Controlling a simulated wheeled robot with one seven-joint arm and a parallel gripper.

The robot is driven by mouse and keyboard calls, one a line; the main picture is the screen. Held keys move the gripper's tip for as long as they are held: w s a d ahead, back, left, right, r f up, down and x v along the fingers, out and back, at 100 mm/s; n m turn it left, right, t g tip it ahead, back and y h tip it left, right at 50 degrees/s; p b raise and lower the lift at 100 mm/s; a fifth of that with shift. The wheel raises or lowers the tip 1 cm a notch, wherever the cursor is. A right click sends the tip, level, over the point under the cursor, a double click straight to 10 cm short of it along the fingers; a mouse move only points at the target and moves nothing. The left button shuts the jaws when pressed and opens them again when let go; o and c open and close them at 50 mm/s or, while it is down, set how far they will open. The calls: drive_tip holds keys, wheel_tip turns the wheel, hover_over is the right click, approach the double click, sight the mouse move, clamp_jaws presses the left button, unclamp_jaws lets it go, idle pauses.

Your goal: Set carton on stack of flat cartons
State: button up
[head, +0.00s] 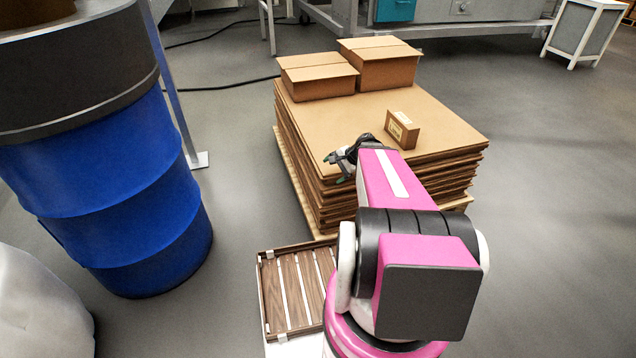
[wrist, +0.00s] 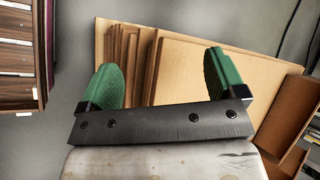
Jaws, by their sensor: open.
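A small brown carton (head: 402,130) with a pale label stands on the top sheet of the stack of flat cartons (head: 425,105), near its front right part. My gripper (head: 345,158) is at the stack's front left edge, left of the small carton and apart from it. In the wrist view my gripper (wrist: 162,82) shows two green fingers spread wide with nothing held between them. Behind them are layered cardboard edges and a broad face of the stack (wrist: 205,68). I cannot clearly make out the small carton in the wrist view.
Two larger closed cartons, one left (head: 318,76) and one right (head: 378,63), stand at the stack's back. A blue drum (head: 115,200) stands at left. A slatted wooden tray (head: 292,290) lies in front, also in the wrist view (wrist: 18,60). Floor right of the stack is clear.

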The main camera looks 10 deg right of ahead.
drive_tip(key=s+a+r+n+g+h, duration=0.2)
drive_tip(key=s+a+n+g+h, duration=0.2)
drive_tip(key=s+a+n+h, duration=0.3)
drive_tip(key=s+a+n, duration=0.1)
drive_tip(key=n, duration=0.3)
drive_tip(key=shift+s+a+r, duration=0.2)
drive_tip(key=shift+a+r, duration=0.1)
drive_tip(key=shift+r, duration=0.05)
